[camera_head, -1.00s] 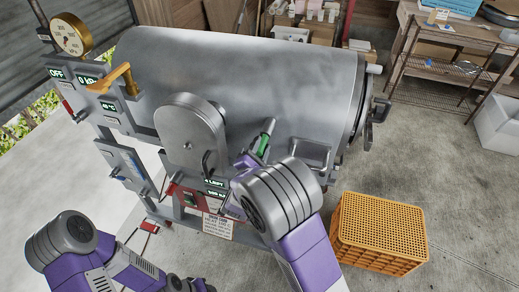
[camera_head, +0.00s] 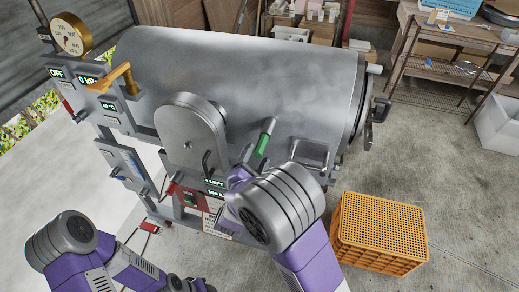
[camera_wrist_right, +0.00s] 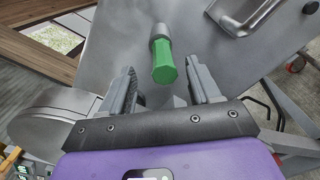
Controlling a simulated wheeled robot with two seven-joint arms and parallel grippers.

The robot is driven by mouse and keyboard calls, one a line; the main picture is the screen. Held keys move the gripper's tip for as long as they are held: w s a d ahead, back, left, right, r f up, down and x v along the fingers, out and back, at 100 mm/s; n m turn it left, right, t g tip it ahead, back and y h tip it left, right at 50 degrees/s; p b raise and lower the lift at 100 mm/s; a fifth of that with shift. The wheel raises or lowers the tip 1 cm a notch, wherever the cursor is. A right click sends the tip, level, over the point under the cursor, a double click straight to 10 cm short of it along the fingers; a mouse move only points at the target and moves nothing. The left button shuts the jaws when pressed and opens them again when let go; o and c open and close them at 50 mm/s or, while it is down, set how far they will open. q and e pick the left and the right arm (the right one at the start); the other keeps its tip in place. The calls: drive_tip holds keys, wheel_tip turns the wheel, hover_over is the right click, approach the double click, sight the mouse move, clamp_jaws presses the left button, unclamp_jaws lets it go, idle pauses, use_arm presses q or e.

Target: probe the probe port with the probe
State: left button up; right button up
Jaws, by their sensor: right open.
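The probe's green handle (camera_head: 262,145) sticks out at the lower end of a short grey tube (camera_head: 270,125) on the front of the large steel vessel (camera_head: 270,75). In the right wrist view the green handle (camera_wrist_right: 165,66) points toward my right gripper (camera_wrist_right: 163,76). That gripper is open, its fingers on either side of the line of the handle, with no visible contact. I cannot tell whether a probe shaft sits inside the tube. In the head view the right fingers are largely hidden by my wrist. My left arm shows at lower left, its gripper out of view.
A steel handle (camera_head: 311,153) and an oval grey cover (camera_head: 190,128) flank the tube. Left are a gauge (camera_head: 70,35) and display panels.

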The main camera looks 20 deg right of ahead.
drive_tip(key=shift+v, duration=1.25)
